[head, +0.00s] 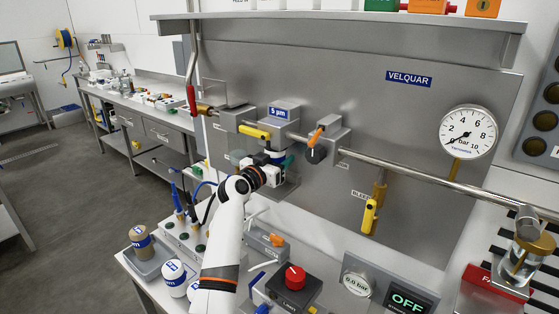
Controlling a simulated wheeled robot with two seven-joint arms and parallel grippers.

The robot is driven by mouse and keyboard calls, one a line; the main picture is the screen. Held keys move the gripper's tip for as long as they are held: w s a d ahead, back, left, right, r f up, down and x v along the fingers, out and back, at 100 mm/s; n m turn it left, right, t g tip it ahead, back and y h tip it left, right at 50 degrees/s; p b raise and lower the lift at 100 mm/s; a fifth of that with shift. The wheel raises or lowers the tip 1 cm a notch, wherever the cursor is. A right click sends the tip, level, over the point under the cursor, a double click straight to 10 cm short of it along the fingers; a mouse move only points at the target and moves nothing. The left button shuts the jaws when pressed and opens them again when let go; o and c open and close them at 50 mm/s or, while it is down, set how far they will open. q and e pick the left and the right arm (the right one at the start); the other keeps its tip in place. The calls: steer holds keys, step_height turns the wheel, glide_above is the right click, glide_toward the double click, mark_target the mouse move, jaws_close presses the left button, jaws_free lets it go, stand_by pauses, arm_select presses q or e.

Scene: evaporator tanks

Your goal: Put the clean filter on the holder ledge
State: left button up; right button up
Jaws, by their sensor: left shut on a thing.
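My left gripper (276,161) is at the steel panel, just below the grey filter head (281,126) with the blue "5 µm" label. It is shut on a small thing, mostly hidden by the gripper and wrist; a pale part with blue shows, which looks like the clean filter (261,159). A small green part shows at the gripper's right side. A grey ledge-like bracket (284,192) shows below the gripper, partly covered by my arm. I cannot tell whether the held thing touches the ledge or the head. My right gripper is not in view.
A yellow-handled valve (254,131) and an orange-handled valve (316,139) flank the head. A brown used-looking filter (141,240) stands in a grey tray (153,264). A red button (295,276) is right of my forearm.

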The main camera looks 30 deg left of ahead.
arm_select(q)
steer(key=shift+w+f, duration=0.25)
steer(key=shift+w, duration=0.25)
steer(key=shift+f+p, duration=0.3)
steer(key=shift+f, duration=0.2)
steer(key=shift+c, duration=0.5)
steer(key=o, duration=1.3)
steer(key=shift+s, duration=0.1)
steer(key=shift+c, duration=0.2)
steer(key=s+b, duration=0.3)
steer(key=s, duration=0.9)
